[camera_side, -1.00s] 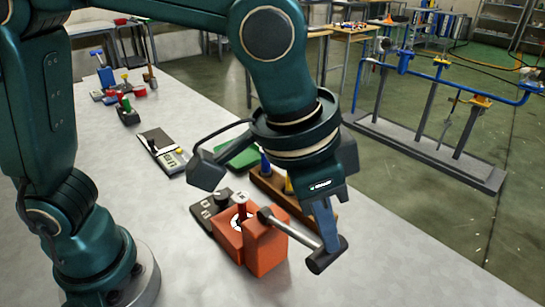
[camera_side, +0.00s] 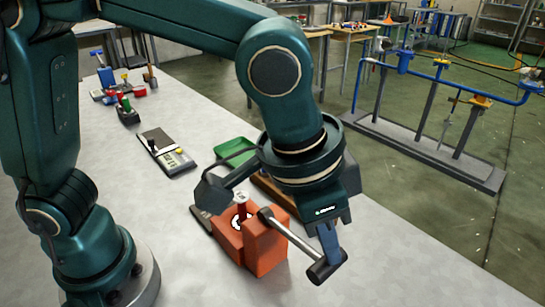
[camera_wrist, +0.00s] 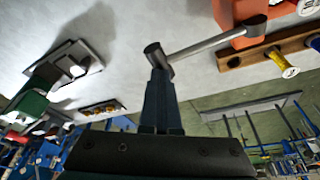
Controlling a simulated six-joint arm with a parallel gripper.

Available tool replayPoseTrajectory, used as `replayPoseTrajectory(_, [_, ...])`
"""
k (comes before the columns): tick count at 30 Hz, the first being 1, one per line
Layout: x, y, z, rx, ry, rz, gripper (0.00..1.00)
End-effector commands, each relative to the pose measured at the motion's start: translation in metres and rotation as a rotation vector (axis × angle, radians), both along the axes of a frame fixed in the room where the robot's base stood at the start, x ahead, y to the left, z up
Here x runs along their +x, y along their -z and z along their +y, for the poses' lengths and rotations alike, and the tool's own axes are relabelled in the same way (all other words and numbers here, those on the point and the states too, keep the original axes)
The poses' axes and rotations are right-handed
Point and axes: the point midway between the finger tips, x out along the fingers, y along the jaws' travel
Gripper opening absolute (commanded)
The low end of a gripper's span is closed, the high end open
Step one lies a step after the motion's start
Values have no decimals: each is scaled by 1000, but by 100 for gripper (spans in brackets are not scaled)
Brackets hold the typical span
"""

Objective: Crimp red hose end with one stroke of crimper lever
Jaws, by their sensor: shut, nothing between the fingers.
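The orange crimper (camera_side: 262,250) stands on the bench, and it also shows at the top of the wrist view (camera_wrist: 232,12). The red hose end (camera_side: 242,203) stands upright in it, with a pale top. The crimper lever (camera_side: 290,236) is a grey rod that slopes down to the right from the crimper to a dark cross grip (camera_side: 326,268). The lever also crosses the wrist view (camera_wrist: 205,45). My gripper (camera_side: 330,250) is shut and empty, its fingertips pointing down at the top of the grip. They look to be touching it, also in the wrist view (camera_wrist: 158,72).
A wooden rack (camera_wrist: 268,52) with a yellow bottle (camera_wrist: 282,64) stands close behind the crimper. A green tray (camera_side: 236,148) and a dark device (camera_side: 165,152) lie farther back. The bench front is clear. A stand with blue pipes (camera_side: 430,75) is on the floor.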

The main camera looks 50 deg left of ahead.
Motion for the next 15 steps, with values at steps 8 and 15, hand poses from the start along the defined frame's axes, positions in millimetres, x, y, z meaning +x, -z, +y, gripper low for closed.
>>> replayPoseTrajectory(8, [0,0,0,-1,0,0,0])
replayPoseTrajectory(15, [0,6,-2,0,0,1,0])
